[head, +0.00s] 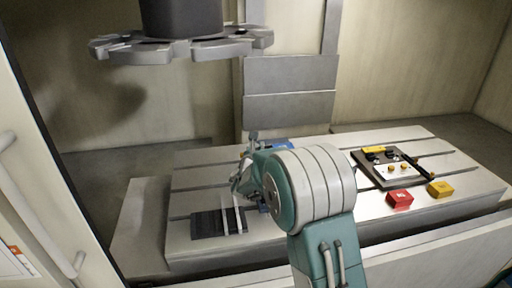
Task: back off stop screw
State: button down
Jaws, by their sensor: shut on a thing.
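My gripper (241,182) is low over the left half of the slotted table, mostly hidden behind my own teal and white wrist. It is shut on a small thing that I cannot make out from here. I cannot tell the stop screw apart in this view; the spot at the fingers is covered by my arm. A blue part (283,146) shows just behind the wrist.
At right are a dark-framed fixture (366,167), a red block (399,199) and a yellow block (440,189). A grey tool carousel (185,49) hangs above left.

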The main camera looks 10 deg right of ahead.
jog(key=shift+c, duration=2.2)
grip_release()
jog(key=shift+w, duration=0.1)
jog(key=shift+a, duration=0.1)
jog(key=v, duration=1.2)
